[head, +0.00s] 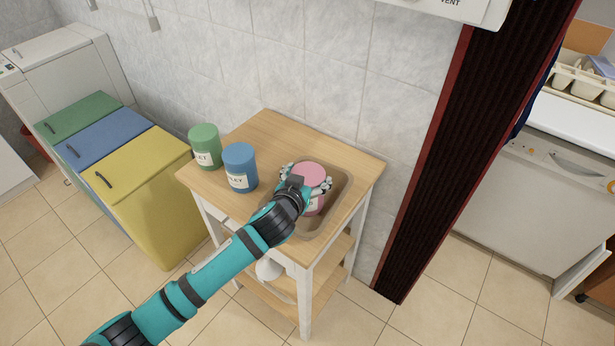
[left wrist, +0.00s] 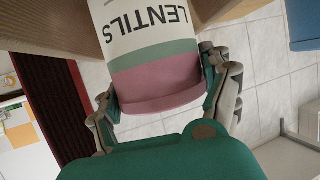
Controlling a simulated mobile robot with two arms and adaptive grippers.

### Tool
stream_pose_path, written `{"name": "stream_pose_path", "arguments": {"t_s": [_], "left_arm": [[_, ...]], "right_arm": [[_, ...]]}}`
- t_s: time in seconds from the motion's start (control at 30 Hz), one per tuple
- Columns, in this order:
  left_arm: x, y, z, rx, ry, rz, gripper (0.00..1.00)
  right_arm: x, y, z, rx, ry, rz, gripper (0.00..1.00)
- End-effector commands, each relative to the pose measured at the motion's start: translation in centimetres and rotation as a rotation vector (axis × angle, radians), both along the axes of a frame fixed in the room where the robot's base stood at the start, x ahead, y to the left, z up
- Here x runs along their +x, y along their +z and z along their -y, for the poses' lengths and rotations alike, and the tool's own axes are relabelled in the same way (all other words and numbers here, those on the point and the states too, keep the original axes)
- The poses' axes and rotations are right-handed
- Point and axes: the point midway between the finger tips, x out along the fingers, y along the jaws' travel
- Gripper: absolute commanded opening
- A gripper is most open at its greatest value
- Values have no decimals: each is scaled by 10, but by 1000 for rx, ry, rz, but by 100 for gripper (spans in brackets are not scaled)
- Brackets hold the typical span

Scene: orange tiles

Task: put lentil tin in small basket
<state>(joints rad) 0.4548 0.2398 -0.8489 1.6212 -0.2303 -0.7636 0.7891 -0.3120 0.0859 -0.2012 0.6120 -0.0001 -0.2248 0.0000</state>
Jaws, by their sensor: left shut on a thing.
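The lentil tin (head: 311,172) has a pink top, and its label reads LENTILS in the left wrist view (left wrist: 150,40), above a green and a pink band. My left gripper (head: 308,180) is shut around the tin near its pink end. The tin is over or inside the small basket (head: 345,190), a shallow tan container on the right part of the wooden table. I cannot tell whether the tin touches the basket floor, as my gripper and arm hide its lower part. My right gripper is not in view.
A green tin (head: 205,143) and a blue tin (head: 240,165) stand on the left part of the table (head: 275,128), left of the basket. A tiled wall is behind and a dark red-edged doorway post (head: 455,150) is to the right. Coloured bins (head: 140,170) stand left.

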Motion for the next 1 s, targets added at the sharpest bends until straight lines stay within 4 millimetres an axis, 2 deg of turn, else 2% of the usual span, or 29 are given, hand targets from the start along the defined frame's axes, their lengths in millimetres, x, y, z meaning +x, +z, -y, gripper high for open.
{"name": "stream_pose_path", "arguments": {"t_s": [0.27, 0.3, 0.43, 0.77, 0.87, 1.0], "left_arm": [[0, -2, 1, -1, -1, 3, 30], [0, -3, 0, 1, 0, 0, 83], [0, -3, 0, 1, 0, -1, 100], [0, 2, 0, 1, 0, 1, 100], [-8, 3, -3, 0, -1, 0, 100], [-31, 12, -10, -2, -1, 0, 100]], "right_arm": [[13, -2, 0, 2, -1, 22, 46], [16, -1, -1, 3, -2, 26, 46], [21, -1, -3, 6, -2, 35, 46], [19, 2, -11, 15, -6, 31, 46], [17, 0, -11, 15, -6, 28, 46], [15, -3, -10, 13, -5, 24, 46]]}}
